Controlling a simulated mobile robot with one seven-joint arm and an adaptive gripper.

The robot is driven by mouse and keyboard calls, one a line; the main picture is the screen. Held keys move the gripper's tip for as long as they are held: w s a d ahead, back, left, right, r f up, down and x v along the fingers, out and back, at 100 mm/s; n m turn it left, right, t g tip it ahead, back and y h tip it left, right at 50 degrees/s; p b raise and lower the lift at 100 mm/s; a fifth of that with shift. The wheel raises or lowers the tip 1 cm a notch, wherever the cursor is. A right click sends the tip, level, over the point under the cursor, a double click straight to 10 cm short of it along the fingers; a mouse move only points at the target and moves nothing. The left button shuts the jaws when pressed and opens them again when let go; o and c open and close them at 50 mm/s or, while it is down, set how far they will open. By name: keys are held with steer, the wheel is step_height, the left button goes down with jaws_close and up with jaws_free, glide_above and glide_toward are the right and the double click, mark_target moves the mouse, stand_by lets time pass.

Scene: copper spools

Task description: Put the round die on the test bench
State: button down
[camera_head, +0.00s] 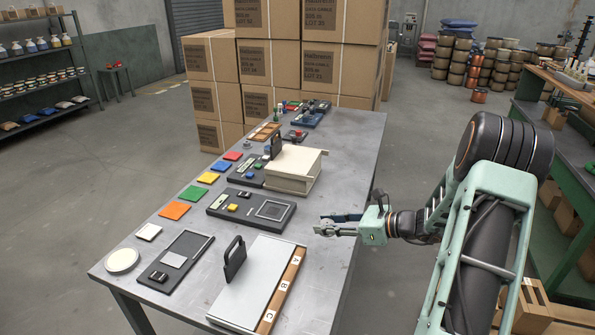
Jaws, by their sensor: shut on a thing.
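My gripper (328,224) is at the right side of the grey metal table, reaching in from the right. It is shut on a small grey piece (326,230), which I take to be the round die; its shape is partly hidden by the fingers. The piece seems to be held above the table's right part, between the cream box and the white lettered board. The grey metal table (340,150) fills the middle of the view. A second bench, with a green frame and wooden top (556,88), stands at the far right. I cannot tell which is the test bench.
The table carries a cream box (292,170), dark panels (252,207), coloured square tiles (193,193), a white round disc (122,260) and a white board (247,283) with an upright dark handle (234,260). Stacked cartons (300,50) stand behind. The table's right strip is mostly bare.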

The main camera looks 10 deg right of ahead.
steer(key=w+d+r+m+t+h+b, duration=0.15)
steer(key=w+d+b, duration=0.25)
steer(key=d, duration=0.4)
steer(key=w+d+r+b, duration=0.3)
steer(key=w+d+b, duration=0.1)
steer(key=d, duration=0.3)
glide_above(319, 217)
steer(key=s, duration=0.4)
steer(key=f, duration=0.5)
steer(key=d+f, duration=0.1)
steer(key=f, duration=0.1)
steer(key=shift+w+f+b, duration=0.1)
steer(key=shift+f+b, duration=0.2)
steer(key=shift+b, duration=0.1)
steer(key=shift+w+a+f, duration=0.1)
steer(key=shift+a+f, duration=0.35)
steer(key=f, duration=0.1)
steer(key=a+f, duration=0.1)
steer(key=f, duration=0.1)
steer(key=shift+w+a+f, duration=0.15)
steer(key=shift+w+f, duration=0.1)
steer(key=shift+f, duration=0.5)
steer(key=shift+f, duration=0.1)
